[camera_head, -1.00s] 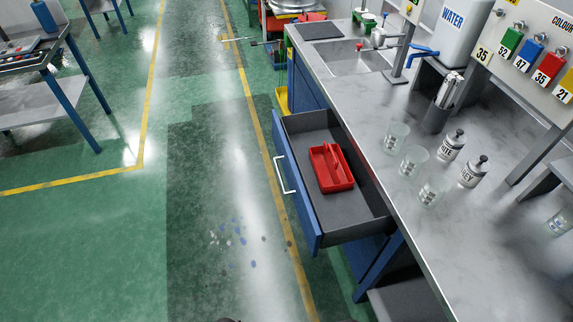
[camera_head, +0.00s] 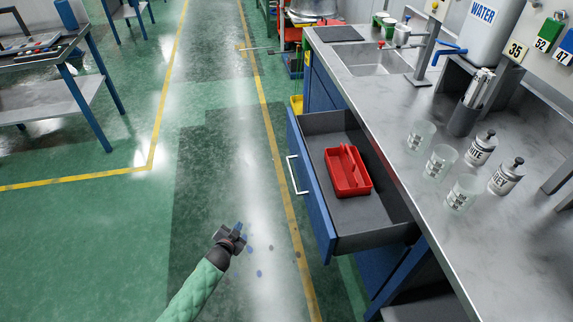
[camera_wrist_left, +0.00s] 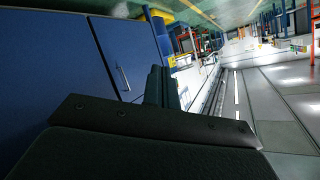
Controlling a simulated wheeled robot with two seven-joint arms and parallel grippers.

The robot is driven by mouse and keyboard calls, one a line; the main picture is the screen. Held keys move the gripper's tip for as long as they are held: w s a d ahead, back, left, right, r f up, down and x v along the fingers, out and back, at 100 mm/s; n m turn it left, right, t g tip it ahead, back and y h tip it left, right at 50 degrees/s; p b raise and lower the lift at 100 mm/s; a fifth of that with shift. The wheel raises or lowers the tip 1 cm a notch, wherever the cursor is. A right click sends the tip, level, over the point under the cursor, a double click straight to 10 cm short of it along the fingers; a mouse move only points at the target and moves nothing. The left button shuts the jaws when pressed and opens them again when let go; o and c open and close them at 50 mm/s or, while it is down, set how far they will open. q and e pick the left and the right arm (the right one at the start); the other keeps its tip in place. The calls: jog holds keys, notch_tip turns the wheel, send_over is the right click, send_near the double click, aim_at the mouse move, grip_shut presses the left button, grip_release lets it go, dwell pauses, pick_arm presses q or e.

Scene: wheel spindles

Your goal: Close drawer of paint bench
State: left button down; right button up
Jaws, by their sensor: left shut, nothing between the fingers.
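The drawer (camera_head: 380,211) of the paint bench is pulled open and juts out to the left of the bench (camera_head: 450,205). Its blue front has a pale bar handle (camera_head: 297,174). A red caddy (camera_head: 347,176) with a handle lies inside the drawer. My left gripper (camera_head: 233,232) is shut and empty over the floor, left of and apart from the drawer front. In the left wrist view the shut fingers (camera_wrist_left: 160,88) show before blue cabinet fronts (camera_wrist_left: 115,55). My right gripper is not in view.
Several glass cups and two labelled bottles (camera_head: 483,148) stand on the bench top by the sink (camera_head: 375,60). A blue-legged table (camera_head: 60,95) stands at the left. The green floor (camera_head: 120,240) left of the drawer is clear.

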aim_at(295, 153)
pick_arm(q)
jog(key=w+d+r+m+g+h+b, duration=0.2)
jog(key=w+r+m+g+h+b, duration=0.2)
jog(key=w+r+m+h+b, duration=0.6)
jog(key=w+d+r+m+g+h+b, duration=0.2)
jog(key=w+r+m+g+h+b, duration=0.25)
jog(key=r+m, duration=1)
jog(key=shift+h, duration=0.45)
jog(key=x, duration=0.4)
jog(key=p+x, duration=0.1)
jog(key=x, duration=0.4)
jog(key=s+f+p+x, duration=0.1)
jog(key=x, duration=0.3)
jog(key=shift+d, duration=0.45)
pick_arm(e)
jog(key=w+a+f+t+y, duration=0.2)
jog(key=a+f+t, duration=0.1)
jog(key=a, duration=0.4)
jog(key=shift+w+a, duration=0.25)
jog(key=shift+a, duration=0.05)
pick_arm(q)
jog(key=shift+w+d, duration=0.1)
